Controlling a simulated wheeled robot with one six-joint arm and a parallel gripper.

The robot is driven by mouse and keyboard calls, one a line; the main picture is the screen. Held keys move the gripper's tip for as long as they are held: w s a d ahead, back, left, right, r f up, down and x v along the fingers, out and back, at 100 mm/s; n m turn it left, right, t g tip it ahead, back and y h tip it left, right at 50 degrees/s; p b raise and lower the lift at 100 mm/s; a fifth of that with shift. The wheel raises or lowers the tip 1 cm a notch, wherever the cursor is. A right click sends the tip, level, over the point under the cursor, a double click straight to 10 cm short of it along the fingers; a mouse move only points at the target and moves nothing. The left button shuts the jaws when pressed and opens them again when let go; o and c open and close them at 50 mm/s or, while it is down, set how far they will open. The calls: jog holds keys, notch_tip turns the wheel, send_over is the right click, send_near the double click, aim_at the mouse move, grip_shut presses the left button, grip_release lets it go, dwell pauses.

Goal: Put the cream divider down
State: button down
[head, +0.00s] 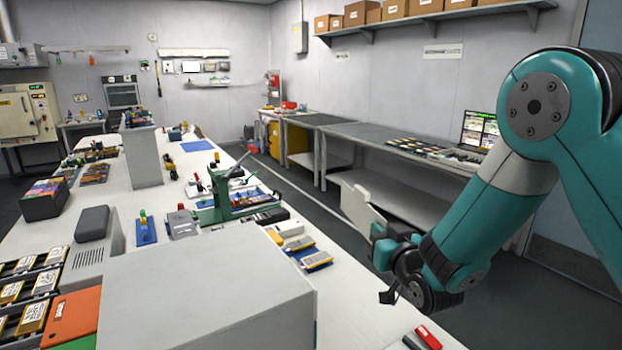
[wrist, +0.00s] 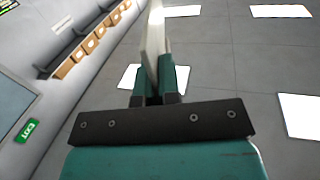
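The cream divider (head: 362,208) is a thin flat panel with a notched edge, raised in the air beyond the right edge of the long white table. My gripper (head: 380,236) is shut on its lower right part. In the wrist view the divider (wrist: 154,42) shows nearly edge-on, standing out between the two teal fingers of my gripper (wrist: 154,80). The part between the fingers is hidden.
The long white table (head: 345,315) is crowded with a large grey box (head: 200,290), a green fixture (head: 222,195) and several pouch cells. A grey side bench (head: 370,132) runs along the right wall. Grey floor lies between them.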

jog(key=s+d+f+m+h, duration=0.1)
jog(key=d+f+h, duration=0.1)
jog(key=d, duration=0.5)
jog(key=s+d+f+m+h, duration=0.2)
jog(key=d+f, duration=0.3)
jog(key=d, duration=0.3)
jog(key=shift+f+t+h, duration=0.15)
jog(key=shift+t+h, duration=0.15)
jog(key=shift+h, duration=0.2)
jog(key=shift+s, duration=0.1)
